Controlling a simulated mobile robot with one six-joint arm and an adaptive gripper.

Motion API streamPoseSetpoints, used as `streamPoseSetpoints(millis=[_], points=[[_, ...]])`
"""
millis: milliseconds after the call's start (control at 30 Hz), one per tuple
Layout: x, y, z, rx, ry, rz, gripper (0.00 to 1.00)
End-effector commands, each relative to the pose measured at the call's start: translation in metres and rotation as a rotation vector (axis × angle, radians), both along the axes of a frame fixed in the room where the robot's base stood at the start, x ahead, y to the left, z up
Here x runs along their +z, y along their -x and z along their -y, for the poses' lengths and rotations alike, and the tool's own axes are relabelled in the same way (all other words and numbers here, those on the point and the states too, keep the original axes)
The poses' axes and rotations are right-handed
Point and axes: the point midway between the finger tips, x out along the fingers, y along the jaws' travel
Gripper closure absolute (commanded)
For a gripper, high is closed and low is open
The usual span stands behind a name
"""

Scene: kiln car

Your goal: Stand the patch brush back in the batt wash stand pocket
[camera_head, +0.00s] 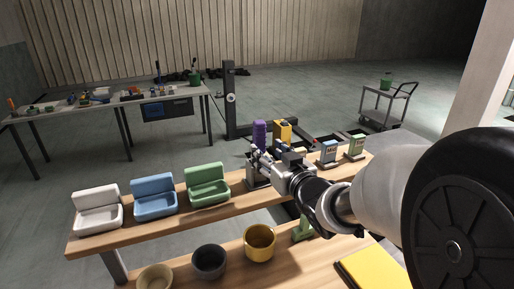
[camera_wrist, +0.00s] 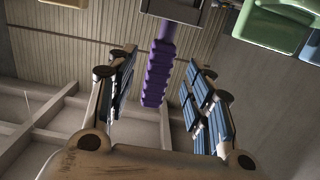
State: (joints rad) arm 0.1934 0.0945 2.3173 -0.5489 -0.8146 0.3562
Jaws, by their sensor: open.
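The patch brush shows as a ribbed purple handle (camera_head: 260,132), upright above a grey metal stand (camera_head: 254,178) on the wooden bench in the head view. My gripper (camera_head: 261,155) is at the handle, partly covering it and the stand. In the wrist view the purple handle (camera_wrist: 157,74) runs down from the grey stand edge (camera_wrist: 172,10) and lies between the fingers of my gripper (camera_wrist: 157,100). The fingers are open, with a gap on both sides of the handle. The brush's lower end is hidden, apparently inside the stand.
White (camera_head: 98,209), blue (camera_head: 154,197) and green (camera_head: 207,185) bins stand left on the bench. A yellow container (camera_head: 282,131) and small labelled boxes (camera_head: 328,152) are close to the right. Cups, including a yellow one (camera_head: 260,243), sit on the lower shelf.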

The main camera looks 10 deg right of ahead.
Motion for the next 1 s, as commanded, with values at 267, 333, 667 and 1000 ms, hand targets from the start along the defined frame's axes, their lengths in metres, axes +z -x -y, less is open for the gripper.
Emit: streamPoseSetpoints(millis=[267, 333, 667, 1000], points=[[0.001, 0.010, 0.001, 0.001, 0.001, 0.001, 0.53], [0.001, 0.011, 0.002, 0.001, 0.001, 0.000, 0.53], [0.001, 0.012, 0.002, 0.001, 0.001, 0.000, 0.53], [0.007, 0.058, 0.012, -0.003, 0.001, 0.003, 0.53]])
